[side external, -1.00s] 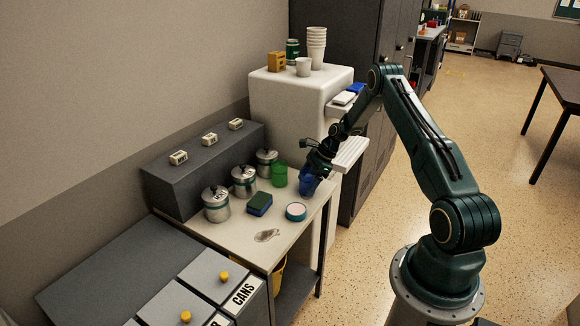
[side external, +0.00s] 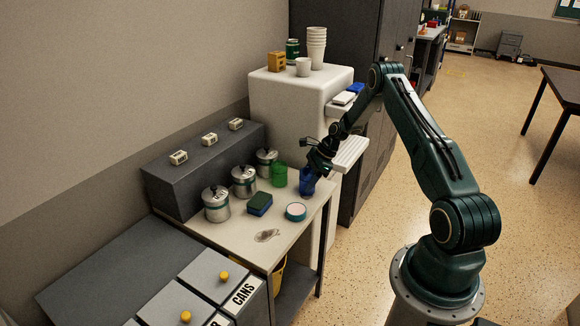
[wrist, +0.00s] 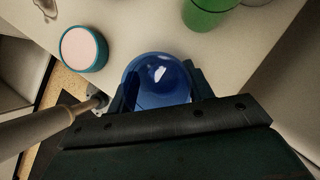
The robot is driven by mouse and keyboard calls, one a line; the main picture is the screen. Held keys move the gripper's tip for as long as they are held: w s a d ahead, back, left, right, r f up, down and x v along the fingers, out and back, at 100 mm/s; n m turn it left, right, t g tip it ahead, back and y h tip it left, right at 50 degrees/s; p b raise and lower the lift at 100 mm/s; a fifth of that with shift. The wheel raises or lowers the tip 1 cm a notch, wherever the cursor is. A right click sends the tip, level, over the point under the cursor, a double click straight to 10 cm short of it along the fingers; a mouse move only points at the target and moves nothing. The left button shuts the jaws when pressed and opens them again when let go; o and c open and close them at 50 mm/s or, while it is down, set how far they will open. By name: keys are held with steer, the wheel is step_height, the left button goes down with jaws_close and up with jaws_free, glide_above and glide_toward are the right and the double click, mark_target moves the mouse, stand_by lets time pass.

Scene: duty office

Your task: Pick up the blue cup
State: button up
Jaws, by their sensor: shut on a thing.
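The blue cup (side external: 307,183) is near the right edge of the counter, upright or nearly so, below my gripper. In the wrist view the blue cup (wrist: 158,82) shows its open mouth and sits between the jaws. My gripper (side external: 316,168) is shut on the blue cup; its fingers show at both sides of the cup in the wrist view (wrist: 160,92). Whether the cup's base touches the counter is hard to tell.
A green cup (side external: 279,175) stands just left of the blue cup. A round teal tin (side external: 296,212), a sponge (side external: 260,204) and lidded metal canisters (side external: 244,181) share the counter (side external: 235,236). A white dispenser (side external: 285,95) stands behind.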

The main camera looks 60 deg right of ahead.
step_height(320, 180, up, 20)
steer(key=shift+f, duration=0.15)
stand_by(0.5)
stand_by(0.4)
